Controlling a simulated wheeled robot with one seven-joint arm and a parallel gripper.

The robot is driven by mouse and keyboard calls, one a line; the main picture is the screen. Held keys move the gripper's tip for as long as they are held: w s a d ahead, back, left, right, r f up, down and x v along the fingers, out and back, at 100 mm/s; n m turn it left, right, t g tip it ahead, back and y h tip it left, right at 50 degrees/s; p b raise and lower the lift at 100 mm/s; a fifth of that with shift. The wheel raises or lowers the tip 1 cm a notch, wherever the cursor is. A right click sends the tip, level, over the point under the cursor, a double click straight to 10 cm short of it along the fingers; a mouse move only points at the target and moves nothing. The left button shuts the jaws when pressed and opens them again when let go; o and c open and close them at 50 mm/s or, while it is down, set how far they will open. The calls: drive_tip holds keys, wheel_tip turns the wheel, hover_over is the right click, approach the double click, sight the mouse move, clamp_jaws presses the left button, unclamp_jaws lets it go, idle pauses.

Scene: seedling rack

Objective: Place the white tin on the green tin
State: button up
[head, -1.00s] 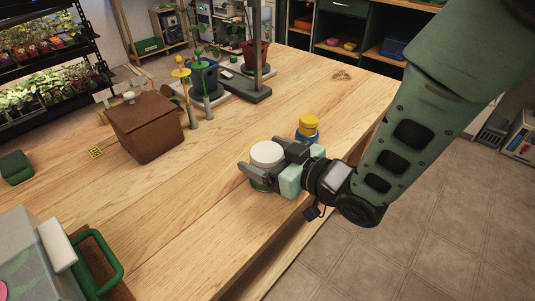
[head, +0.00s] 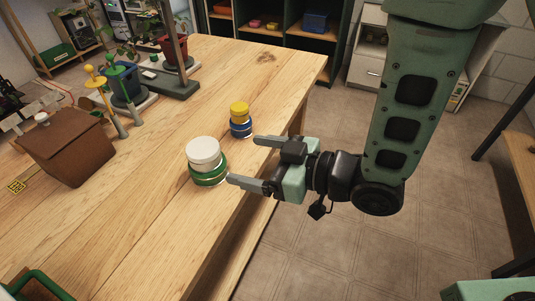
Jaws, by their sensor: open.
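The white tin (head: 204,152) sits on top of the green tin (head: 209,175) near the table's right edge. It looks upright and roughly centred on the green tin. My gripper (head: 243,160) is open and empty, to the right of the two tins, with its fingers pointing left toward them. The fingers appear apart from both tins. One fingertip lies close to the green tin's right side in the picture.
A yellow tin (head: 239,109) sits on a blue tin (head: 241,128) just behind my gripper. A brown wooden box (head: 72,152) and potted plants stand further left and back. The wooden table (head: 130,215) is clear in front of the tins.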

drive_tip(key=d+m+g+h, duration=0.1)
drive_tip(key=d+m+h, duration=0.3)
drive_tip(key=d+h, duration=0.45)
drive_tip(key=s+d+r+m+g+h, duration=0.1)
drive_tip(key=s+d+r+g+h, duration=0.1)
drive_tip(key=s+d, duration=0.2)
drive_tip(key=s+d+r+g+h, duration=0.2)
drive_tip(key=s+d, duration=0.3)
drive_tip(key=s, duration=0.3)
drive_tip(key=shift+s+r+m+g+h, duration=0.15)
drive_tip(key=shift+s+m+g+h, duration=0.2)
drive_tip(key=shift+g+h, duration=0.35)
drive_tip(key=shift+w, duration=0.1)
